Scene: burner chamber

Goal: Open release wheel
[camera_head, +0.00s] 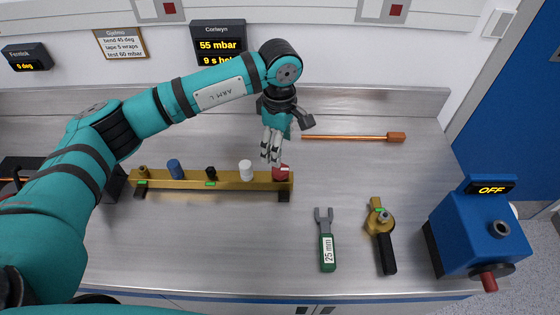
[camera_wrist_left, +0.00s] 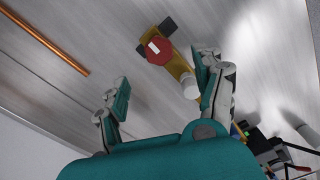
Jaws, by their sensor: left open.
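The red wheel (camera_head: 281,172) sits at the right end of a brass bar (camera_head: 220,183) on the bench, with a small pale mark on it. In the left wrist view the red wheel (camera_wrist_left: 158,50) looks many-sided and lies between and beyond the fingers. My left gripper (camera_head: 270,157) points down just above and left of the wheel in the head view. Its fingers (camera_wrist_left: 166,72) are spread apart in the left wrist view, with nothing between them; they seem apart from the wheel. My right gripper is not in view.
A white knob (camera_head: 246,170), black knob (camera_head: 210,173) and blue knob (camera_head: 174,169) stand on the bar. A copper rod (camera_head: 345,138) lies behind. A 25 mm wrench (camera_head: 327,240), brass tool (camera_head: 380,222) and blue box reading OFF (camera_head: 475,232) are right. A display (camera_head: 218,45) reads 55 mbar.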

